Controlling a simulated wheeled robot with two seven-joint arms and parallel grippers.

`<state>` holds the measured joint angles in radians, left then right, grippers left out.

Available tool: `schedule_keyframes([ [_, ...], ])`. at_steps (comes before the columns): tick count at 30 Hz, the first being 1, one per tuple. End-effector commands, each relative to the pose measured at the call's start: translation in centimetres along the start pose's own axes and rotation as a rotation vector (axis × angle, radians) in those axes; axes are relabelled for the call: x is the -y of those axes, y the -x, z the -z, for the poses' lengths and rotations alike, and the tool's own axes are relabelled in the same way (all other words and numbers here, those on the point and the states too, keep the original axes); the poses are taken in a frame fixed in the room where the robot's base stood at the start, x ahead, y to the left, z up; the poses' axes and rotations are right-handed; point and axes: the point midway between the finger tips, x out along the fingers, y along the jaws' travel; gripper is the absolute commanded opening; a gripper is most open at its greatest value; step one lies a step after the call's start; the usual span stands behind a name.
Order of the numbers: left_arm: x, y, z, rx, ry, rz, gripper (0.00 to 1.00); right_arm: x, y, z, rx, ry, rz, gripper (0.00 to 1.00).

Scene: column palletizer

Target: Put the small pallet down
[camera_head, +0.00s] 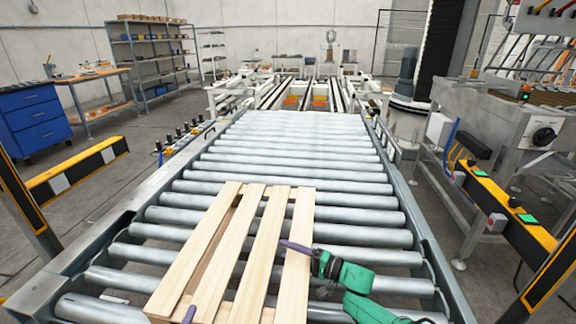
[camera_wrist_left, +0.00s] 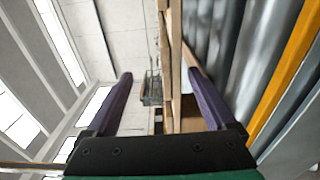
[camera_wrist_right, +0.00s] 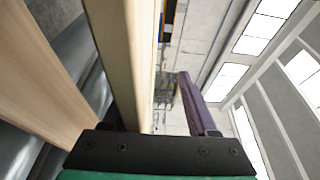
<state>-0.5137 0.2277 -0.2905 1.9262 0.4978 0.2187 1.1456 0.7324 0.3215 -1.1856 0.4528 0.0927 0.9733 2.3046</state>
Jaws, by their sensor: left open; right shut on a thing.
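The small pallet (camera_head: 262,238), made of pale wooden slats, is over the near end of the roller conveyor, turned slightly; whether it touches the rollers I cannot tell. My right gripper (camera_head: 298,248) is shut on its right side slat, one purple finger lying over the top. In the head view only a left fingertip shows at the bottom edge.
The roller conveyor (camera_head: 290,156) runs away from me, its rollers clear beyond the pallet. Metal side rails flank it. Yellow-black barriers stand at left (camera_head: 78,170) and right (camera_head: 512,210). A blue drawer cabinet (camera_head: 35,120) and shelves (camera_head: 150,55) are at back left.

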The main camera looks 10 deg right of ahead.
Motion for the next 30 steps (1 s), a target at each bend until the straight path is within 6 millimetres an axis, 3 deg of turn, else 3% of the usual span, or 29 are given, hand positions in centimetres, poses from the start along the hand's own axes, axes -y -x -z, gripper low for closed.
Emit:
schedule_keyframes([
  [1,0.0,0.0,0.0,0.000,0.000,0.000,0.89,0.4,-0.2,0.0,0.002,0.001,0.008,0.45],
  [2,0.0,0.0,0.0,0.000,0.000,0.000,0.89,0.4,-0.2,0.0,0.002,0.001,0.008,0.70],
  [3,0.0,0.0,0.0,0.000,0.000,0.000,0.89,0.4,-0.2,0.0,0.002,0.001,0.008,0.84],
  [13,0.0,-0.1,0.0,0.000,0.000,0.000,0.89,0.1,0.1,0.0,0.000,0.000,0.002,0.84],
  [17,0.0,-0.1,0.0,0.000,0.000,0.000,0.89,-0.1,1.1,0.1,-0.002,-0.003,0.002,0.84],
  [20,0.0,-0.1,0.0,0.000,0.000,0.000,0.89,0.0,2.7,0.1,-0.002,0.001,0.000,0.84],
  [24,0.0,-0.1,0.0,0.000,0.000,0.000,0.89,-0.2,7.1,0.1,-0.002,0.000,-0.004,0.84],
  [30,0.0,-0.1,0.0,0.000,0.000,0.000,0.89,-0.1,11.2,0.1,-0.001,-0.001,-0.002,0.84],
])
